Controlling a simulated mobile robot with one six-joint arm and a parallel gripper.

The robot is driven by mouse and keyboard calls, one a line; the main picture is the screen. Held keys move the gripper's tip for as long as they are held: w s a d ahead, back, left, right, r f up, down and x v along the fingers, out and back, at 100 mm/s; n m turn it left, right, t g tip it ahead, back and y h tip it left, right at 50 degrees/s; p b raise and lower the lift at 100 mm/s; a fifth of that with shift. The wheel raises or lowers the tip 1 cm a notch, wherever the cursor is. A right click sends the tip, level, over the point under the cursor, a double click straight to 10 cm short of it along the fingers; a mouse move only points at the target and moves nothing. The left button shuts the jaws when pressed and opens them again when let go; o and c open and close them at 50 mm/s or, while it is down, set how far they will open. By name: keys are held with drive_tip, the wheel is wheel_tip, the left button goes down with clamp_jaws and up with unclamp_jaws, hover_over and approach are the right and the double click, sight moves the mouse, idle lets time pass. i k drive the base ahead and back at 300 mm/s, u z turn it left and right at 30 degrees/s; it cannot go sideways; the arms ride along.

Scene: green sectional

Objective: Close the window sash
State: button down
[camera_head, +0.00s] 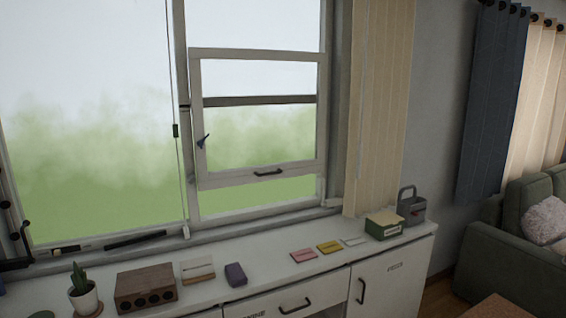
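The window sash (232,181) is a white-framed pane in the right part of the window. It sits raised, and a strip of green outdoors shows between its bottom rail and the window sill (262,220). A dark pull handle (268,172) is on its bottom rail. I cannot make out my gripper in this view, and nothing is seen touching the sash.
A white cabinet (215,300) runs below the window. On it are a potted cactus (84,298), a brown box (146,288), a dark purple block (236,274), small cards, a green box (384,226) and a grey caddy (412,208). Unclear dark parts show at the left edge.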

sight(207, 180)
drive_tip(key=k, duration=1.2)
drive_tip(key=u, duration=0.6)
drive_tip(key=i, duration=1.7)
drive_tip(key=z, duration=0.35)
